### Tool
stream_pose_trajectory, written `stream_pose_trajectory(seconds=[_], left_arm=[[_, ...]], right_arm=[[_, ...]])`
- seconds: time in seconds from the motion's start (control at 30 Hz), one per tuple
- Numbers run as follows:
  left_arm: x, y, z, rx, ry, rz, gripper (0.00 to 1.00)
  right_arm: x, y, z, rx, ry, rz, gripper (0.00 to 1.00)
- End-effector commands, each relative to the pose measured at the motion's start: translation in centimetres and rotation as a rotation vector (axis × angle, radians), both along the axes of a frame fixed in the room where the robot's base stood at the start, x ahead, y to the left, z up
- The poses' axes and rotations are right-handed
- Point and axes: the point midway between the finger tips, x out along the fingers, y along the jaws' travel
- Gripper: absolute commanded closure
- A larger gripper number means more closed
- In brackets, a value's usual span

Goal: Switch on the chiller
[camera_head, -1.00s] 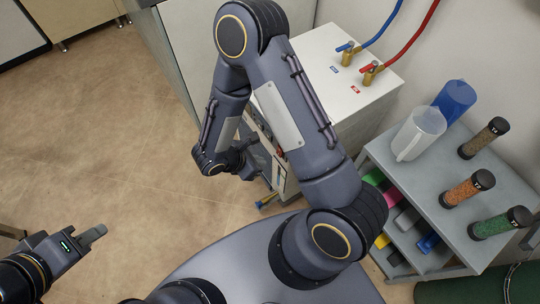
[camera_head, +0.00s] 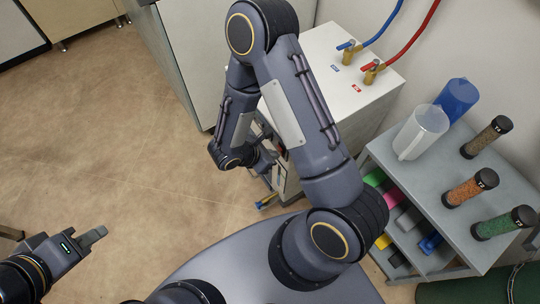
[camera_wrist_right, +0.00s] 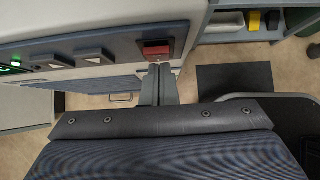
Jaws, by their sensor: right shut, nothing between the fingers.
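The chiller (camera_head: 345,80) is the white box with a blue and a red hose on its top, right of centre in the head view. My right arm hides much of its front. In the right wrist view a panel carries a red switch (camera_wrist_right: 157,47). My right gripper (camera_wrist_right: 160,70) is shut and empty, its fingertips just below this switch; I cannot tell whether they touch it. In the head view my right gripper (camera_head: 270,162) is at the chiller's front. My left gripper (camera_head: 95,236) is over the floor at lower left, its jaw opening unclear.
Left of the red switch, the panel has grey parts (camera_wrist_right: 93,56) and a green light (camera_wrist_right: 15,64). A grey shelf cart (camera_head: 440,205) with jugs and capped cylinders stands at the right. The floor (camera_head: 110,140) at the left is clear.

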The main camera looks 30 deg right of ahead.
Motion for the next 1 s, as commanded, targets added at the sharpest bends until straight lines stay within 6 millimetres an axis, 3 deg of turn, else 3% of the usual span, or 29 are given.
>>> stream_pose_trajectory(seconds=[0.53, 1.0], left_arm=[[0.0, 0.0, 1.2, 0.0, -0.001, 0.0, 0.69], [0.0, 0.0, 1.1, 0.0, -0.001, 0.0, 0.69]], right_arm=[[0.0, -0.1, 1.8, -0.002, -0.001, -0.001, 1.0], [0.0, 0.2, 1.9, -0.002, 0.0, -0.003, 1.0]])
